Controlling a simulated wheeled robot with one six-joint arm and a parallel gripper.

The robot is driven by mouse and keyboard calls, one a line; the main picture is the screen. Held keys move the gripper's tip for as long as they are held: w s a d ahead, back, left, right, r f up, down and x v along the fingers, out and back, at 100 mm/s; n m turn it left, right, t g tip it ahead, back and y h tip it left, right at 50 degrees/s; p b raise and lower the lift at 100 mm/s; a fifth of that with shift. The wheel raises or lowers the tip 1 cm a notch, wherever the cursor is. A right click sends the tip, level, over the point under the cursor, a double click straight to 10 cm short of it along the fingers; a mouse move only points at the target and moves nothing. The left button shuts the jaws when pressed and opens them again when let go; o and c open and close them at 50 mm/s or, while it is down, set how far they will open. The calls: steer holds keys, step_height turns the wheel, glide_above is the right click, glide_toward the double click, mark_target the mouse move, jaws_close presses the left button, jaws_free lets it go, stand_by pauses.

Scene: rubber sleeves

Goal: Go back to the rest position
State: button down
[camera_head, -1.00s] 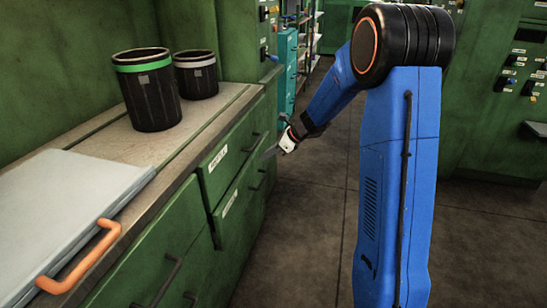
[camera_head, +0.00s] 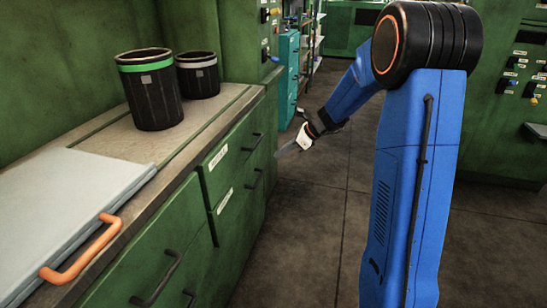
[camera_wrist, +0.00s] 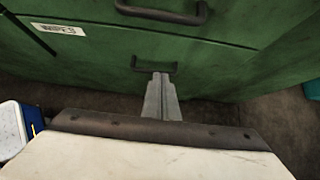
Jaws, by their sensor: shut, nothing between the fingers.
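My gripper (camera_head: 282,150) is in front of the green drawer cabinet (camera_head: 150,245) in the head view, apart from the drawers. Its fingers lie together with nothing between them. In the wrist view my gripper (camera_wrist: 161,82) shows as two grey fingers side by side, pointing towards the green drawers. A black drawer handle (camera_wrist: 153,67) shows just behind the fingertips; I cannot tell the exact gap from this view.
On the worktop (camera_head: 125,140) stand a black bin with a green band (camera_head: 152,95) and one with a grey band (camera_head: 198,78). A grey lid with an orange handle (camera_head: 82,250) lies at the left. The floor (camera_head: 305,235) beside the cabinet is clear.

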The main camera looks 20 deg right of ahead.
steer(key=v, duration=0.7)
steer(key=s+a+r+n+g+h, duration=0.1)
steer(key=s+a+r+n, duration=0.2)
steer(key=s, duration=0.4)
steer(key=s+a+r+n+h, duration=0.1)
steer(key=s+a+n, duration=0.1)
steer(key=s+n, duration=0.5)
steer(key=s+a+r+n+g+h, duration=0.1)
steer(key=s+a+r+n, duration=0.15)
steer(key=s, duration=0.55)
steer(key=s+d+f+n+t+h, duration=0.1)
steer(key=s+n+h, duration=0.1)
steer(key=s+n, duration=0.4)
steer(key=s+d+f+n+h, duration=0.1)
steer(key=s+n, duration=0.5)
steer(key=s, duration=0.7)
steer(key=shift+s+d+t+h, duration=0.3)
steer(key=shift+t+h, duration=0.1)
steer(key=shift+h, duration=0.3)
